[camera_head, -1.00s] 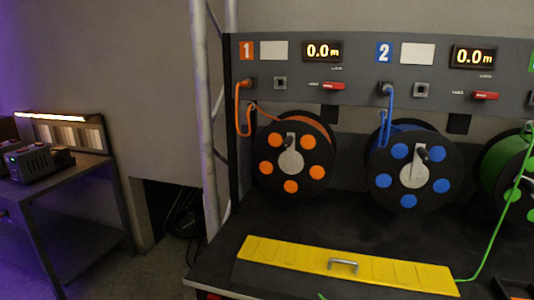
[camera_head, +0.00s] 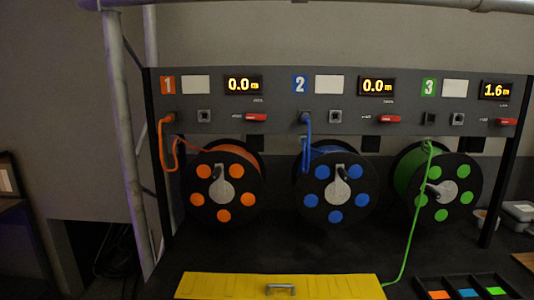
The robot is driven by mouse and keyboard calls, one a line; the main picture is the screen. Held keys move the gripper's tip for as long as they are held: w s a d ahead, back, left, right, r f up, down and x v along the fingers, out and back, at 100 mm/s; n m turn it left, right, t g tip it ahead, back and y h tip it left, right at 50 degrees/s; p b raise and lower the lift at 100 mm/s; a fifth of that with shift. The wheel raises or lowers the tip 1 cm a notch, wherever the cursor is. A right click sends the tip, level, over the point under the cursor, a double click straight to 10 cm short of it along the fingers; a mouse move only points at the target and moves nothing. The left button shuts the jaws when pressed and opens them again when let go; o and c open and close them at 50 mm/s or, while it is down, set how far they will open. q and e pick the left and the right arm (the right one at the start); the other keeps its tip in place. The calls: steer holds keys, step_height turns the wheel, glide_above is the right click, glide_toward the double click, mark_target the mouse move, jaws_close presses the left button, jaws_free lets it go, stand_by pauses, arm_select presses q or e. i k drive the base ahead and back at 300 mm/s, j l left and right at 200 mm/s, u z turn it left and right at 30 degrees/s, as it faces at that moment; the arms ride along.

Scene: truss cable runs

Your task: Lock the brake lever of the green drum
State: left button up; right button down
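The green drum (camera_head: 455,203) stands at the right of the row, under panel number 3 (camera_head: 429,88). It is black with green discs and a crank at its hub. Its red brake lever (camera_head: 505,122) is on the panel above it, at the right end, and lies about level. A green cable (camera_head: 412,235) runs from the drum's top down to the yellow cover's right end. The display above it (camera_head: 495,90) reads 1.6 m. Neither of my grippers is in view.
Orange (camera_head: 223,190) and blue (camera_head: 338,190) drums stand left of the green drum, with red levers above them. A yellow cover (camera_head: 230,287) with a handle lies in front. A tray (camera_head: 425,284) with coloured tags sits at the front right. A metal truss post (camera_head: 125,130) rises at the left.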

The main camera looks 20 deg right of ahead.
mark_target(502, 121)
steer(key=z, duration=1.85)
steer(key=i+l, duration=0.1)
steer(key=l, duration=0.2)
steer(key=i+l, duration=0.15)
steer(key=l, duration=0.15)
steer(key=i+l+z, duration=0.1)
steer(key=l, duration=0.2)
